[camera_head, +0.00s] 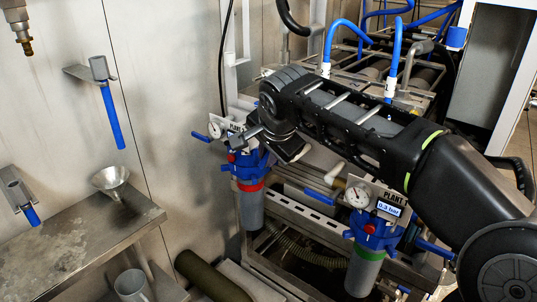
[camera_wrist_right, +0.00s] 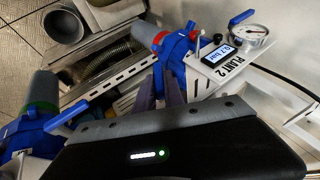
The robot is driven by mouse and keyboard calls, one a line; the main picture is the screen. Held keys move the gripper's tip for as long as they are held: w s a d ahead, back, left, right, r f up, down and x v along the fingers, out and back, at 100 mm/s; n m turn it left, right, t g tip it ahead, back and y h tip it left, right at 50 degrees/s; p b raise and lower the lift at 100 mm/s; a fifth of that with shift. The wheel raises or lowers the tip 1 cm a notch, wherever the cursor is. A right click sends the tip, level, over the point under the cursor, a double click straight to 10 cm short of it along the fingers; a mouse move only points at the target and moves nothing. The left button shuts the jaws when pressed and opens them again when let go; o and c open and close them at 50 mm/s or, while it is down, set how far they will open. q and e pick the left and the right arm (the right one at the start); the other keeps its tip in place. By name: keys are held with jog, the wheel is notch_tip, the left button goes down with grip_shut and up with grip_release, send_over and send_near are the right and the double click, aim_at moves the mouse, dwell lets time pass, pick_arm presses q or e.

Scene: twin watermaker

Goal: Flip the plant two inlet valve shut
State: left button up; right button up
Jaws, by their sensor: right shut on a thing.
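The plant two unit (camera_head: 250,205), with a red band, stands left of centre in the head view. Its "PLANT 2" plate (camera_wrist_right: 222,75) and gauge (camera_wrist_right: 250,36) show in the wrist view. A blue lever (camera_head: 201,136) sticks out left of the gauge and also shows in the wrist view (camera_wrist_right: 241,17); it stands clear of my fingers. My right gripper (camera_head: 252,138) is at the unit's top, and its fingers (camera_wrist_right: 166,93) are shut on a blue part there. I cannot tell which part it is. My left gripper is not in view.
Another unit with a green band (camera_head: 366,268) and its own blue lever (camera_head: 320,196) stand to the right, under my right arm. A funnel (camera_head: 111,180) rests on the metal shelf (camera_head: 70,238). A green cylinder (camera_head: 210,277) lies low in front.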

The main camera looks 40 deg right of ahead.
grip_shut()
jog(key=shift+w+r+g+p, duration=0.1)
jog(key=shift+r+g+p, duration=0.25)
jog(key=shift+p, duration=0.45)
jog(key=g+p, duration=0.1)
jog(key=p, duration=0.1)
jog(key=w+g+p, duration=0.1)
jog(key=p, duration=0.2)
jog(key=n+g+h+p, duration=0.1)
jog(key=p, duration=0.1)
jog(key=shift+w+a+r+g, duration=0.15)
jog(key=shift+w+a+g, duration=0.05)
jog(key=shift+a+g, duration=0.15)
jog(key=shift+w+f+g+p, duration=0.2)
jog(key=shift+g+p, duration=0.3)
jog(key=shift+p, duration=0.45)
jog(key=shift+d, duration=0.1)
jog(key=o, duration=0.7)
grip_release()
jog(key=shift+s, duration=0.1)
